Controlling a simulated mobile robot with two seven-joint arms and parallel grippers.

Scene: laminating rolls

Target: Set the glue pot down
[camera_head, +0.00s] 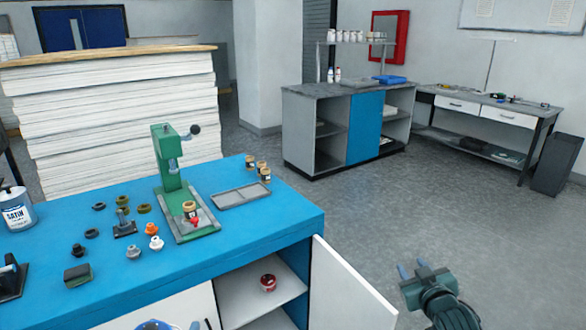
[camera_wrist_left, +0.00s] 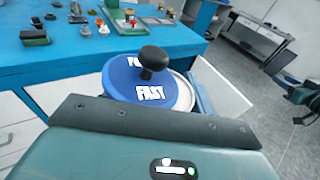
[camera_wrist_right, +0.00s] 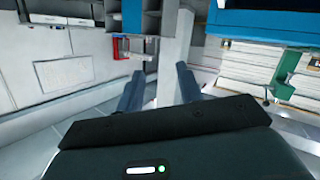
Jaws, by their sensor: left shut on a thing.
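The glue pot (camera_wrist_left: 135,85) has a round blue lid with white "FAST" lettering and a black knob. My left gripper (camera_wrist_left: 155,75) is shut on it and holds it in front of the blue-topped bench (camera_wrist_left: 65,65). In the head view only a sliver of the pot's blue lid (camera_head: 153,325) shows at the bottom edge. The pot's lower part is hidden. My right gripper (camera_head: 424,271) is open and empty, off to the right above the floor; its spread fingers also show in the right wrist view (camera_wrist_right: 158,88).
The bench cabinet's white door (camera_head: 348,285) stands open to the right. A red-and-white jar (camera_head: 268,283) sits on the shelf inside. A green press (camera_head: 175,190), a grey tray (camera_head: 241,194), a satin can (camera_head: 15,208) and several small parts occupy the benchtop.

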